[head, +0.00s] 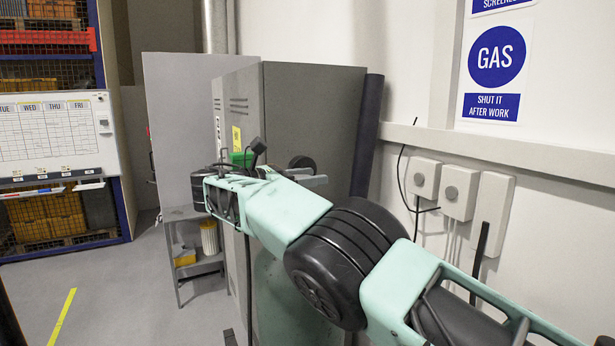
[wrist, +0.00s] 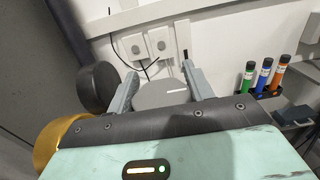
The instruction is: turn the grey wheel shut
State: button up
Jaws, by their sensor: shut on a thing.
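The grey wheel (wrist: 163,94) shows in the wrist view as a grey disc with a short white line on its face. My gripper (wrist: 163,88) has one finger on each side of it, and is shut on the wheel across its rim. The wheel's lower part is hidden behind my gripper body. In the head view my arm reaches toward the grey cabinet and my gripper (head: 308,180) is seen only in part; I cannot make out the grey wheel there.
A black round wheel (wrist: 98,87) stands just left of my left finger, with a brass-coloured round part (wrist: 58,140) below it. A tall grey cabinet (head: 315,110) stands behind my arm. Wall boxes (head: 458,190) are on the right. Green, blue and orange bottles (wrist: 264,75) stand at the right.

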jog(key=shift+r, duration=0.1)
jog(key=o, duration=0.7)
jog(key=shift+f+n+t+b, duration=0.3)
jog(key=shift+t+b, duration=0.1)
jog(key=shift+b, duration=0.55)
